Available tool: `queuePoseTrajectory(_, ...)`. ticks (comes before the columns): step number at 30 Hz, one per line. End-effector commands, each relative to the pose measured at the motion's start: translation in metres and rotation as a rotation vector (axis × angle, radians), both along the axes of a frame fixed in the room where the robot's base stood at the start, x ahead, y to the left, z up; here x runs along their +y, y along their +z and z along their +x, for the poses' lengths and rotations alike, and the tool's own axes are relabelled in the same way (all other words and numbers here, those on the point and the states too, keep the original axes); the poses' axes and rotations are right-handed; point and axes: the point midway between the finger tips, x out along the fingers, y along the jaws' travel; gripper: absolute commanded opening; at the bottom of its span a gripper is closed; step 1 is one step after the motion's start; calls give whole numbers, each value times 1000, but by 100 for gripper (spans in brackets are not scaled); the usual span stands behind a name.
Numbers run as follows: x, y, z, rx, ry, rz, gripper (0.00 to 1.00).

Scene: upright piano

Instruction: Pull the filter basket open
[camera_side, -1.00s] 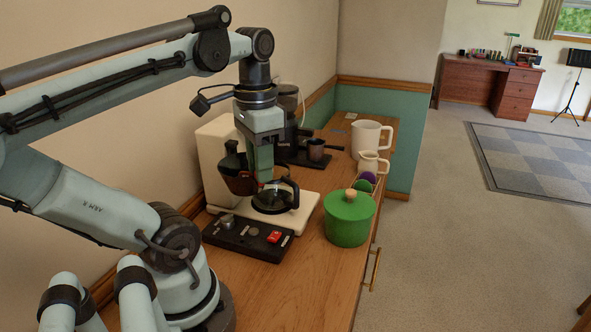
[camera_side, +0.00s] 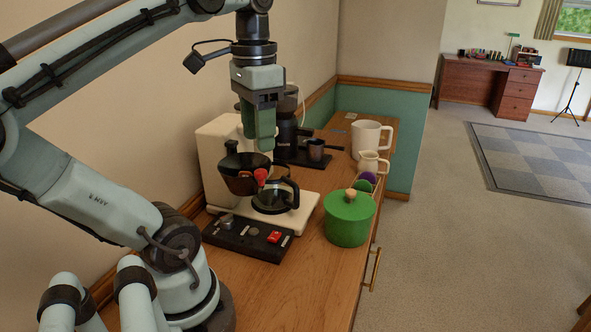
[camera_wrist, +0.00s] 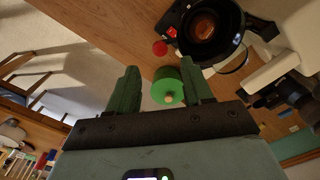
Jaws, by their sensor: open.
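The filter basket (camera_side: 240,183) is a dark brown, black-rimmed bowl. It juts out at the front of the cream coffee maker (camera_side: 213,150), with a red knob (camera_side: 261,175) facing the room. In the wrist view the basket (camera_wrist: 208,28) shows from above, its round brownish inside uncovered. My gripper (camera_side: 266,148) points down just above the knob in the side picture, apart from the basket. In the wrist view its two green fingers (camera_wrist: 160,65) are spread with nothing between them. The glass carafe (camera_side: 270,201) with a black handle stands below the basket.
A black control panel (camera_side: 240,238) with a red switch lies in front of the coffee maker. A green lidded pot (camera_side: 348,222) stands to the right, near the counter edge. White jugs (camera_side: 368,138) and a dark machine (camera_side: 285,130) stand behind. The near counter is clear.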

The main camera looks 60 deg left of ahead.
Motion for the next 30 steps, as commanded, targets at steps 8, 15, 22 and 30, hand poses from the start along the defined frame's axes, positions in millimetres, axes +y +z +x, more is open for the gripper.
queuePoseTrajectory(8, 0, 45, 0, 0, 0, 0, 50)
queuePoseTrajectory(15, 0, 57, 0, 0, 0, 0, 50)
queuePoseTrajectory(22, 0, 57, 0, 0, 0, 0, 50)
queuePoseTrajectory(30, -3, 27, 27, -78, -19, 33, 50)
